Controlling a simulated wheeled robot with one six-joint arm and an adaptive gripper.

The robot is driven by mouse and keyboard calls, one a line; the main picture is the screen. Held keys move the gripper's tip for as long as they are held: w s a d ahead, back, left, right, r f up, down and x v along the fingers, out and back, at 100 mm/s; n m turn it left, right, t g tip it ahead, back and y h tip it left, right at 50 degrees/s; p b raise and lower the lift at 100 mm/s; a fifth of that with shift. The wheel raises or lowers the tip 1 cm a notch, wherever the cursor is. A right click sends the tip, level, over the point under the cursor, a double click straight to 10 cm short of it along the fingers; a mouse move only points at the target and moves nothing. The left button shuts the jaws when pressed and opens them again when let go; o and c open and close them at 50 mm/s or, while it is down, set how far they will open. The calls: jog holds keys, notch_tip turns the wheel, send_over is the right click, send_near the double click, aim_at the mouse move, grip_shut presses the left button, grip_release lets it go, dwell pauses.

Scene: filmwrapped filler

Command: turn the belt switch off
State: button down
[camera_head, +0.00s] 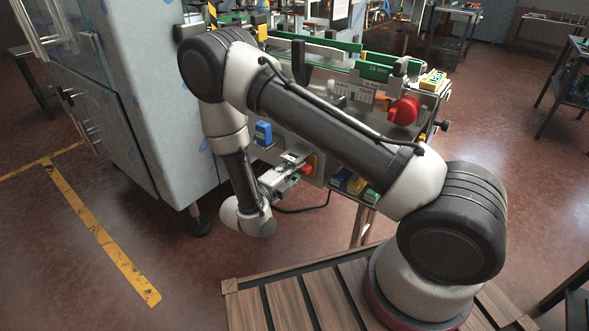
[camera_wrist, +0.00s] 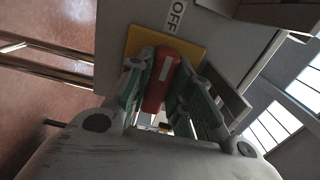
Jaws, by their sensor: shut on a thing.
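The belt switch is a red handle (camera_wrist: 160,88) with a white mark, on a yellow plate (camera_wrist: 193,50). In the wrist view, a white label reading OFF (camera_wrist: 176,16) sits just above the plate, and the handle's length and white mark run roughly towards it. My gripper (camera_wrist: 164,75) is shut on the red handle, one finger on each side. In the head view, my gripper (camera_head: 296,174) reaches the red switch (camera_head: 307,168) on the machine's front panel, below my upper arm. The fingers partly hide the handle and plate.
A large red knob (camera_head: 404,110) sits on the machine's upper right, behind my arm. A blue box (camera_head: 263,133) is left of the switch panel. A tall grey cabinet (camera_head: 150,90) stands close on the left. Open floor (camera_head: 190,265) lies in front.

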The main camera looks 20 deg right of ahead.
jog(key=c, duration=1.3)
grip_release()
jog(key=v, duration=1.2)
